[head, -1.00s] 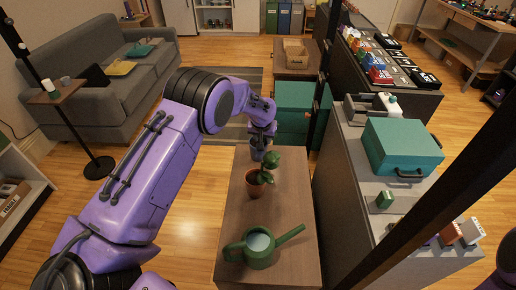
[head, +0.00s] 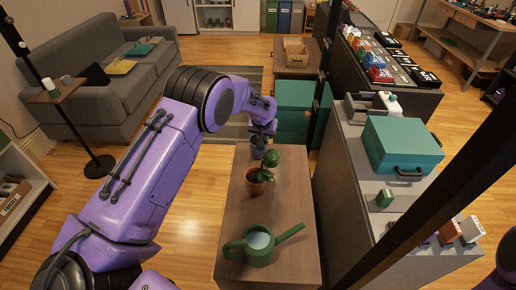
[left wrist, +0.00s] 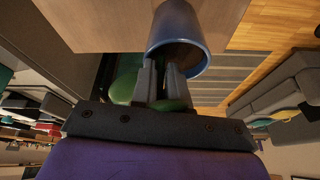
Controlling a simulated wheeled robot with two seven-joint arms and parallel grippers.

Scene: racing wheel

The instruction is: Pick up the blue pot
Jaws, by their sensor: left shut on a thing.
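The blue pot (head: 258,152) is at the far end of the brown table, small and partly covered by my left gripper (head: 264,131) in the head view. In the left wrist view the blue pot (left wrist: 178,28) is large, with its round rim and dark inside facing the camera. My left gripper (left wrist: 163,82) is shut on the pot's rim there. Green leaves show behind and beside the fingers. I cannot tell whether the pot's base touches the table. My right gripper is out of view.
A terracotta pot (head: 259,182) with a leafy plant stands close in front of the blue pot. A green watering can (head: 259,247) stands at the table's near end. A grey counter with a teal case (head: 402,146) is on the right, and a grey sofa (head: 108,75) at left.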

